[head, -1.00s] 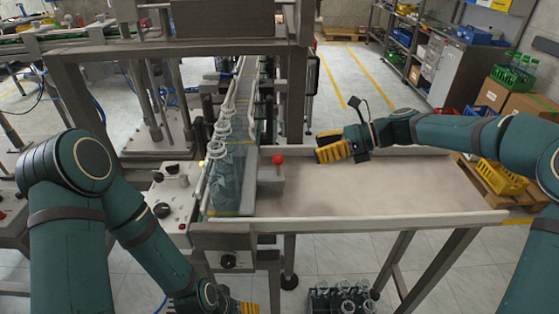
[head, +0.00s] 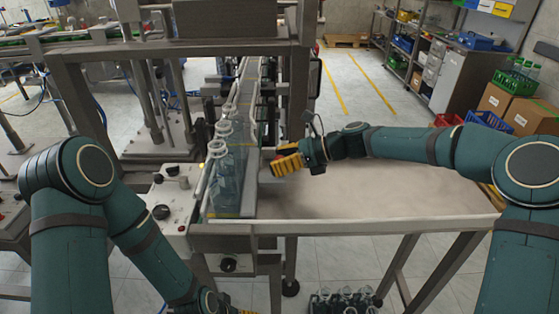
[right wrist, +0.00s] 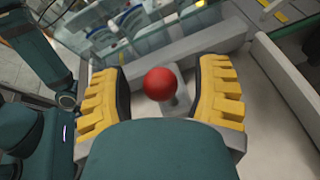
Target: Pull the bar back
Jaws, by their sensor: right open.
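In the right wrist view a red ball knob (right wrist: 160,84) stands on a short grey bracket joined to a grey bar (right wrist: 195,46). My right gripper (right wrist: 162,92) is open, with its yellow ribbed fingers on either side of the knob and a gap on both sides. In the head view my right gripper (head: 284,161) is at the right edge of the bottle lane and hides most of the knob. Clear bottles (head: 224,160) stand in the lane beside the bar.
A flat metal table (head: 400,195) with a raised rim extends right of the lane and is clear. A control panel (head: 175,205) with knobs is left of the lane. A machine frame (head: 190,50) stands behind. More bottles (head: 345,300) stand below the table.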

